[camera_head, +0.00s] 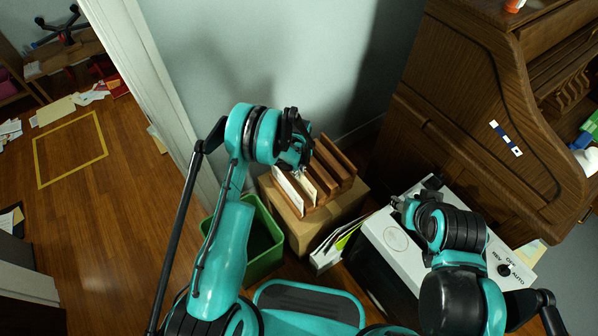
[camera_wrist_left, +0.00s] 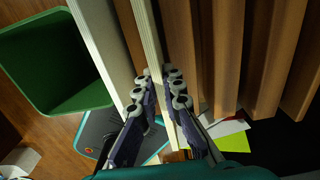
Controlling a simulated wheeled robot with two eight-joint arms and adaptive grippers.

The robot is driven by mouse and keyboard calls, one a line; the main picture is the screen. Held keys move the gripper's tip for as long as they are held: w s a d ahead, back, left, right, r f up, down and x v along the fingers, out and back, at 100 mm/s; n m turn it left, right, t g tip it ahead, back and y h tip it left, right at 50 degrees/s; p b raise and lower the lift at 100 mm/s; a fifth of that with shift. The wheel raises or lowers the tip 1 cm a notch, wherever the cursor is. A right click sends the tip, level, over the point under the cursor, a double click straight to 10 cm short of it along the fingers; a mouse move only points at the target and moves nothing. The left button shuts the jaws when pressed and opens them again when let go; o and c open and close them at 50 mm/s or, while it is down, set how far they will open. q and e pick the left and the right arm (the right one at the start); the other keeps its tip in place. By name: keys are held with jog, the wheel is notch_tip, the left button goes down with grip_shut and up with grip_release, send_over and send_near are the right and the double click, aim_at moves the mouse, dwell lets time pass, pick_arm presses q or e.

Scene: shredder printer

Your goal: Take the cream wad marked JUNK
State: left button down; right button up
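A brown wooden rack (camera_head: 342,165) with upright slots stands on a cardboard box, with pale wads in its left slots. My left gripper (camera_wrist_left: 157,78) is over the rack, pointing down. In the left wrist view its two fingers lie on either side of a thin cream wad (camera_wrist_left: 147,35), with no clear gap, so they look shut on it. The wad is upright between rack dividers. No JUNK mark is readable. A wider white wad (camera_wrist_left: 100,45) stands to its left. My right gripper (camera_head: 403,208) is over the white machine, its fingers too unclear to judge.
A green bin (camera_head: 262,262) stands left of the cardboard box (camera_head: 318,228). Papers in a white holder (camera_head: 325,260) sit between box and machine.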

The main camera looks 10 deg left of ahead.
pick_arm(q)
jog(key=shift+r, duration=0.1)
jog(key=shift+r+p, duration=0.45)
jog(key=shift+r, duration=0.5)
notch_tip(320, 180, up, 10)
jog(key=p, duration=0.5)
jog(key=shift+r, duration=0.25)
